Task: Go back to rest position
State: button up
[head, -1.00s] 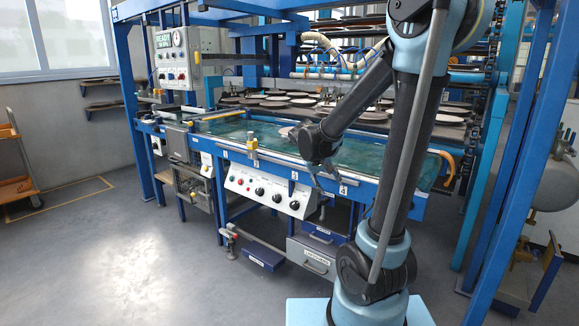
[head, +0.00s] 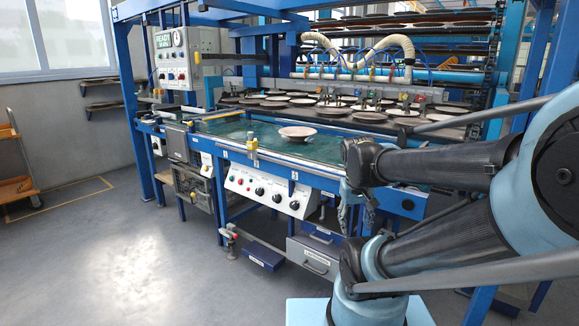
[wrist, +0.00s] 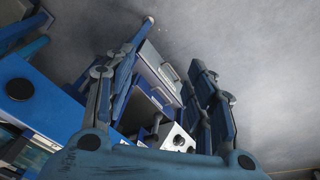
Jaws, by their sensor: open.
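My gripper (head: 358,215) hangs below my folded arm at the right of the head view, beside the front edge of the blue machine (head: 318,172). In the wrist view my gripper (wrist: 165,80) shows its two fingers spread apart with nothing between them. Beyond the fingers are drawers and part of a white panel. A plate or shallow bowl (head: 297,133) stands on the green glassy bed (head: 240,128) of the machine, apart from my gripper.
Several plates (head: 330,112) lie on the dark rack behind the bed. A control panel (head: 268,190) faces front, with a grey drawer box (head: 312,258) below. Blue posts (head: 130,100) frame the machine.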

jog(key=shift+m+y, duration=0.3)
jog(key=shift+y, duration=0.3)
jog(key=s+f, duration=0.1)
jog(key=s, duration=0.2)
jog(key=s+a+f, duration=0.1)
jog(key=s, duration=0.1)
jog(key=shift+f, duration=0.35)
jog(key=shift+w+f, duration=0.2)
jog(key=shift+w, duration=0.3)
dwell(0.4)
